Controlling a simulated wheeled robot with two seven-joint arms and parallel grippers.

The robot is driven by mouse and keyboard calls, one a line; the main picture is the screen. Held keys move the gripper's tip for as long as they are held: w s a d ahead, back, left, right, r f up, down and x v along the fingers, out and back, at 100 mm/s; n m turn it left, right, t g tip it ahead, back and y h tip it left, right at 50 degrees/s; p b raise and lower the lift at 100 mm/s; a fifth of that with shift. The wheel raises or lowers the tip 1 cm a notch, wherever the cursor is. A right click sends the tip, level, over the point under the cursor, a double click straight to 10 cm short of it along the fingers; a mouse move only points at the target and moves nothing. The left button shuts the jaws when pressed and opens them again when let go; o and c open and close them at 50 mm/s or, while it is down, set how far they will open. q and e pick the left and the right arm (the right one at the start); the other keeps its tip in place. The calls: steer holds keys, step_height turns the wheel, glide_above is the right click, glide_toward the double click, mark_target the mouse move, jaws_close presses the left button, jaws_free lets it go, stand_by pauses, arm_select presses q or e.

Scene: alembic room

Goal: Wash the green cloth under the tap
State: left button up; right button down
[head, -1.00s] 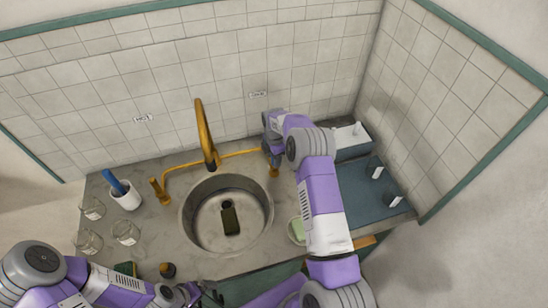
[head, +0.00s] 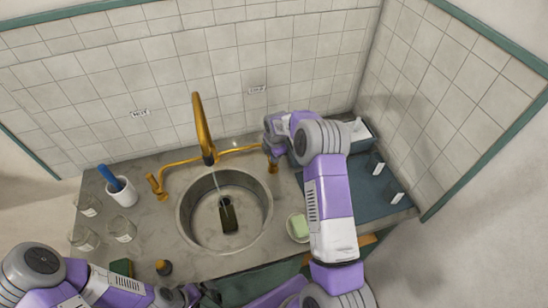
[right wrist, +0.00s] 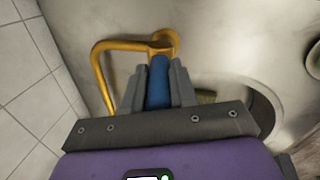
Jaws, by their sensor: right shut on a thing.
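A dark olive-green piece, apparently the cloth (head: 230,222), lies at the bottom of the round metal sink (head: 186,205). The brass tap (head: 202,125) stands behind the sink, and a thin stream of water (head: 223,192) falls from its spout onto the cloth. My right gripper (head: 272,156) is at the right-hand tap valve. In the right wrist view its fingers are shut on a blue tap handle (right wrist: 158,82). My left gripper (head: 190,296) is low at the front edge, left of the sink; its fingers are too small to read.
Several glass jars (head: 123,229) and a white cup (head: 122,193) with a blue-handled tool stand left. A dark bottle (head: 163,268) and a green block (head: 121,267) are near my left arm. Pale soap (head: 299,226) is right of the sink; a blue-grey tray (head: 372,196) lies beyond.

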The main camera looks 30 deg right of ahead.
steer(key=shift+s+t, duration=0.15)
steer(key=shift+t, duration=0.15)
steer(key=c, duration=0.9)
jaws_free()
steer(key=v, duration=0.7)
steer(key=shift+r+b, duration=0.25)
steer(key=shift+b, duration=0.1)
steer(key=shift+a, duration=0.1)
